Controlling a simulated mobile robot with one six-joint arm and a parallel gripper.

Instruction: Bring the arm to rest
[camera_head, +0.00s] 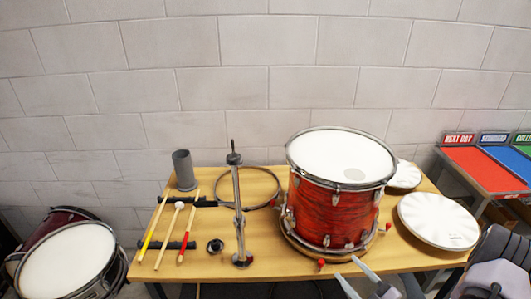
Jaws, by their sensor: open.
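My gripper (345,266) shows at the bottom edge, right of the middle. Its two pale grey fingers are apart and empty, pointing up and left toward the front edge of the wooden bench (285,263). Its tips appear just below the red drum (333,212) in the picture; I cannot tell the gap to the bench. The dark grey arm comes in from the lower right corner, and part of the gripper is cut off by the bottom edge.
The drum has a white head and stands on a round wooden base. Left of it are a metal stand (239,215), a hoop (262,207), sticks (188,235) and a grey cup (184,170). White drumheads (438,220) lie right. Coloured trays (473,168) stand far right; another drum (65,260) lies far left.

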